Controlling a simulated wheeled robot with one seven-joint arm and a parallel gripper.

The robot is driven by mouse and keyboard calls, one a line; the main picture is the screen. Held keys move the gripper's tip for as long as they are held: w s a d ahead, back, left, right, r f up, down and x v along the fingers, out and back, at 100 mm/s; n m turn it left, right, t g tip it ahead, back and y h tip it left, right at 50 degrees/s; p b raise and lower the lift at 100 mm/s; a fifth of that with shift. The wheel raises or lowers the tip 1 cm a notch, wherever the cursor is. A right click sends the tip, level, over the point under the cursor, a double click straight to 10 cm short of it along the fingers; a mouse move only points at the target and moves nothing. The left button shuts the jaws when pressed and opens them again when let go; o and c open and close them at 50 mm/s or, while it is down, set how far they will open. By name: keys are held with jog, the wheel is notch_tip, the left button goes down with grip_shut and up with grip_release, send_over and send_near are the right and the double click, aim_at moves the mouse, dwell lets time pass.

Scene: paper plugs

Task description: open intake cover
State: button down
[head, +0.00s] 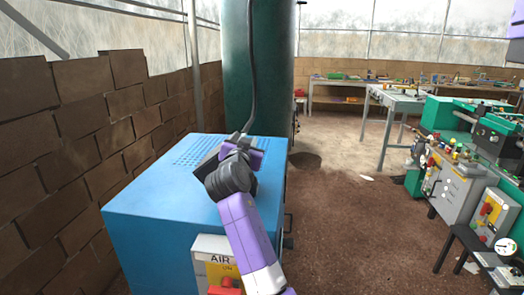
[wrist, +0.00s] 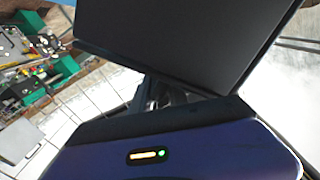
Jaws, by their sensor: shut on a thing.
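The intake cover is a flat dark panel (wrist: 185,38) that fills the upper middle of the wrist view, standing at a tilt. In the head view a dark slab (head: 207,160), apparently the same cover, shows beside my wrist above the blue cabinet (head: 150,225). My gripper (wrist: 158,92) is shut on the cover at its near lower edge. In the head view my dark wrist and purple arm hide the fingers and much of the cover. The opening under the cover and its hinge cannot be made out.
Perforated vents (head: 205,148) mark the cabinet top. A green tank (head: 258,65) with a dark hose stands close behind. A brick wall (head: 70,130) runs on the left. An AIR panel (head: 212,262) is on the cabinet front. Green machines (head: 470,115) stand right, across open floor.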

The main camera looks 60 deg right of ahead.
aim_at(213, 152)
jog(key=w+a+n, duration=0.1)
jog(key=w+n, duration=0.1)
jog(key=w, duration=0.1)
jog(key=w+a+r+n, duration=0.1)
jog(key=w+a+n, duration=0.1)
jog(key=w, duration=0.2)
jog(key=w+a+n+b, duration=0.1)
jog(key=w+n, duration=0.1)
jog(key=w, duration=0.1)
jog(key=shift+w+a+r+n, duration=0.2)
jog(key=shift+w+r+n, duration=0.1)
jog(key=shift+r+n, duration=0.1)
jog(key=shift+w+a+f+n, duration=0.15)
jog(key=shift+w+a+n, duration=0.1)
jog(key=shift+w+n, duration=0.35)
